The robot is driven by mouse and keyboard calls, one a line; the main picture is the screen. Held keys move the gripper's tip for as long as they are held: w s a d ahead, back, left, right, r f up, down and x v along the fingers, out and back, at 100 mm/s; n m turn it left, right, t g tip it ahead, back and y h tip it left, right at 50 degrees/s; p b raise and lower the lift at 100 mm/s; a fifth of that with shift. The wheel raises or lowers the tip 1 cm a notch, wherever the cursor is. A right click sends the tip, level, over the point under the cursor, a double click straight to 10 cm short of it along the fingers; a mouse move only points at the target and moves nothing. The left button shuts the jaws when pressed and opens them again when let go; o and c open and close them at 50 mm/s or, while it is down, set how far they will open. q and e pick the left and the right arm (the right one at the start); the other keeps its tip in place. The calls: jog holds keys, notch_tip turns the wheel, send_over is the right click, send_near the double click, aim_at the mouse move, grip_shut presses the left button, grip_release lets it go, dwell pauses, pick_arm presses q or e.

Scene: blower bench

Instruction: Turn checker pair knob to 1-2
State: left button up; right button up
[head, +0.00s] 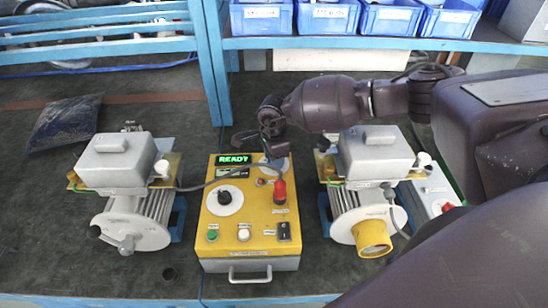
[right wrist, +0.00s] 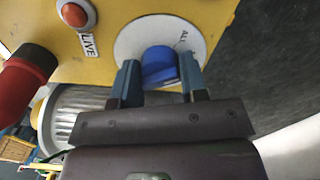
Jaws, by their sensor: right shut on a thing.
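The yellow checker box (head: 212,255) stands on the bench, its green display (head: 234,159) reading READY. In the right wrist view a blue knob (right wrist: 159,62) sits on a white round dial (right wrist: 130,36); a label reading ALL shows at the dial's upper right. My right gripper (right wrist: 160,78) is shut on the blue knob, one finger on each side. In the head view my right gripper (head: 273,152) reaches down at the box's back right and largely hides this knob. Which mark the knob points to cannot be told. My left gripper is not in view.
The box also has a black knob (head: 225,197), a red handle (head: 280,191), green (head: 212,235) and white (head: 244,234) buttons and a black switch (head: 284,231). Grey motor units stand left (head: 115,160) and right (head: 375,155). Blue bins (head: 330,17) sit behind on a shelf.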

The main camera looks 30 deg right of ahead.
jog(key=shift+m, duration=1.3)
jog(key=o, duration=0.9)
